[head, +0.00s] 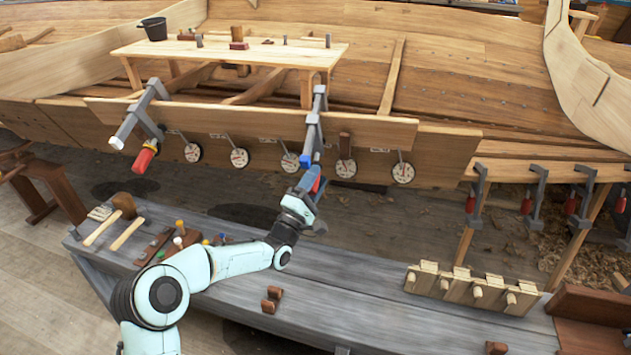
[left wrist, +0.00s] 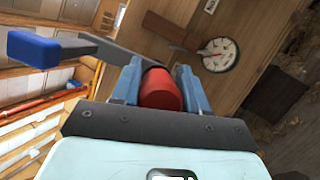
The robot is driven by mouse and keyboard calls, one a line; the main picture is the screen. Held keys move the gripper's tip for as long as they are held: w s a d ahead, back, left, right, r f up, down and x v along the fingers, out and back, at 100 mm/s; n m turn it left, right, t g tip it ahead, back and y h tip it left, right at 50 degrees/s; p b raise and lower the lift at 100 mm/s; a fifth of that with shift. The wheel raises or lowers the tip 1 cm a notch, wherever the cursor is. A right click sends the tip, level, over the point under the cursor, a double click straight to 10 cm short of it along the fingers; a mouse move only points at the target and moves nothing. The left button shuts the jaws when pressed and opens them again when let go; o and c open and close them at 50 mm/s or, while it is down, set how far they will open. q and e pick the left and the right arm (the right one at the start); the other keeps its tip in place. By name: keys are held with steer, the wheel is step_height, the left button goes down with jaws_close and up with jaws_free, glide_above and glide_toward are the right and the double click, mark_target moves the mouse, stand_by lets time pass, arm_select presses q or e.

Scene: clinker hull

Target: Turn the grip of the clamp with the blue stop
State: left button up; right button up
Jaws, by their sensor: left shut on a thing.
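The clamp with the blue stop (head: 314,128) hangs on the edge of the hull's upper plank, near the middle of the head view. Its blue stop (head: 306,160) also shows at the left of the left wrist view (left wrist: 33,49). My left gripper (head: 313,182) is at the lower end of this clamp. In the left wrist view its two blue fingers (left wrist: 160,86) are shut on the clamp's red grip (left wrist: 161,91), one on each side. The fingers hide part of the grip in the head view. My right gripper is not in view.
Another clamp (head: 140,112) with a pale stop and red grip hangs to the left. Round dials (head: 239,158) line the plank; one (left wrist: 218,54) is close by. A grey bench (head: 350,285) with mallets and a pegged wooden rack (head: 470,289) lies below. More red-gripped clamps (head: 537,197) hang right.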

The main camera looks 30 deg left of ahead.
arm_select(q)
steer(key=n+t, duration=0.1)
steer(key=n, duration=0.2)
steer(key=shift+a+y, duration=0.1)
steer(key=shift+y, duration=0.3)
steer(key=shift+n, duration=0.6)
steer(key=shift+s+r+n+t+y+b, duration=0.1)
steer(key=shift+n+t+y+b, duration=0.3)
steer(key=shift+n, duration=0.55)
steer(key=shift+s+r+n+t+y+b, duration=0.1)
steer(key=shift+n+t+y, duration=0.1)
steer(key=shift+n+y, duration=0.55)
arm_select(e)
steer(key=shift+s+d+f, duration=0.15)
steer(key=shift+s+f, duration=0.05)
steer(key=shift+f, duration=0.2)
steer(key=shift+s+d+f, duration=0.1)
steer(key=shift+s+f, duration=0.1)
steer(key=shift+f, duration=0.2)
arm_select(q)
steer(key=shift+n, duration=0.5)
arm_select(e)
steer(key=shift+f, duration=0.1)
arm_select(q)
steer(key=o, duration=1)
steer(key=shift+w, duration=0.1)
steer(key=shift+f, duration=0.1)
